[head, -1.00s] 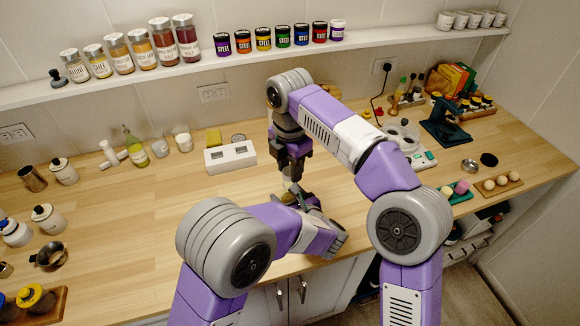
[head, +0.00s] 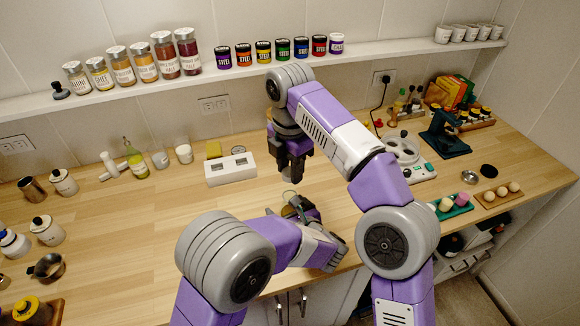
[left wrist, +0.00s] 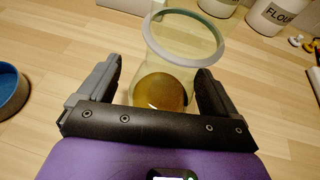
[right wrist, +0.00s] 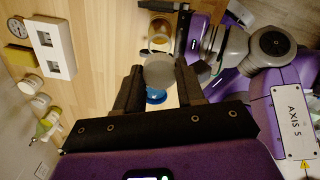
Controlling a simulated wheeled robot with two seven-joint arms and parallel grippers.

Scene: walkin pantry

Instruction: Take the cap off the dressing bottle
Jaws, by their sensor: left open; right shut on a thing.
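The dressing bottle (left wrist: 160,92) is clear, with an open grey-rimmed mouth and amber dressing low inside. It is between the fingers of my left gripper (left wrist: 160,70), which are open on either side of it. In the head view the bottle (head: 298,201) is at my left gripper (head: 306,210), near the counter's front. My right gripper (head: 290,168) is shut on the pale grey round cap (right wrist: 158,70), apart from the bottle and behind it. The bottle's open mouth (right wrist: 160,34) also shows in the right wrist view.
A round blue-lined dish (left wrist: 10,88) lies left of the bottle; its blue (right wrist: 155,95) shows past the cap. A white block with two openings (head: 230,170) and a green bottle (head: 136,160) stand at the back. The counter's left middle (head: 150,225) is clear.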

